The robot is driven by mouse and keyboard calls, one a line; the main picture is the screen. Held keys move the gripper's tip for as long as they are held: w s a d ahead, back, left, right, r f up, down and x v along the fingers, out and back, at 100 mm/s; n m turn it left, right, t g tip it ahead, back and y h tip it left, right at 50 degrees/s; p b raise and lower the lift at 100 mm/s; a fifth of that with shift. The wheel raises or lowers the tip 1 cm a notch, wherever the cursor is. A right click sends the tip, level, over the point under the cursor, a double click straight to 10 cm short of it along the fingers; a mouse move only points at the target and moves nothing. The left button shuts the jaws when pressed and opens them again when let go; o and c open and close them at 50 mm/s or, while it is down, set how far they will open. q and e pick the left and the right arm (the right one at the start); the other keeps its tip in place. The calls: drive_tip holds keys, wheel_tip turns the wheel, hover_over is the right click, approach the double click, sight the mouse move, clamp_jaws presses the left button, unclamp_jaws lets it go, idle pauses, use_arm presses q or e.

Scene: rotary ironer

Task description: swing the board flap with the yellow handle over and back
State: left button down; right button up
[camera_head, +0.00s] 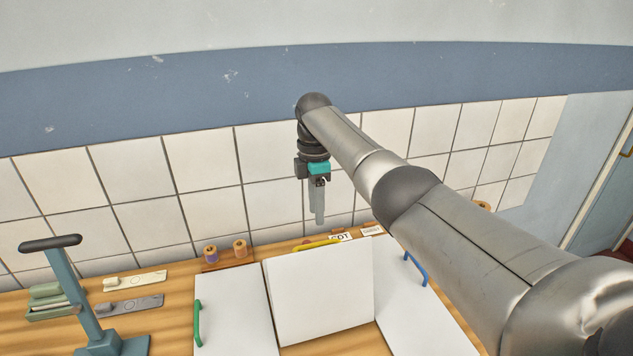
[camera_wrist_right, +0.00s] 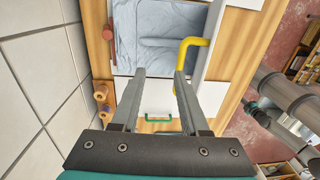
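The white board flap (camera_head: 322,298) stands raised and tilted between two other white boards in the head view. Its yellow handle (camera_head: 318,244) shows at its top edge, and in the right wrist view the handle (camera_wrist_right: 203,41) curves beside the fingertips. My right gripper (camera_head: 318,220) is above and behind that edge, pointing down. In the right wrist view its fingers (camera_wrist_right: 158,75) are apart with nothing between them. The handle is apart from or just beyond one fingertip; contact cannot be told. A grey jointed part with teal (camera_wrist_right: 253,106), apparently my left arm, shows at the right; its fingers are unclear.
A pale blue folded garment (camera_wrist_right: 165,35) lies beyond the fingers. A left board (camera_head: 232,312) has a green handle (camera_head: 197,323); a right board has a blue handle (camera_head: 416,269). Spools (camera_head: 239,248) stand near the tiled wall. A teal press stand (camera_head: 75,290) is at the left.

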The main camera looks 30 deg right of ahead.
wheel_tip(320, 180, up, 8)
drive_tip(key=shift+f, duration=0.25)
idle(0.5)
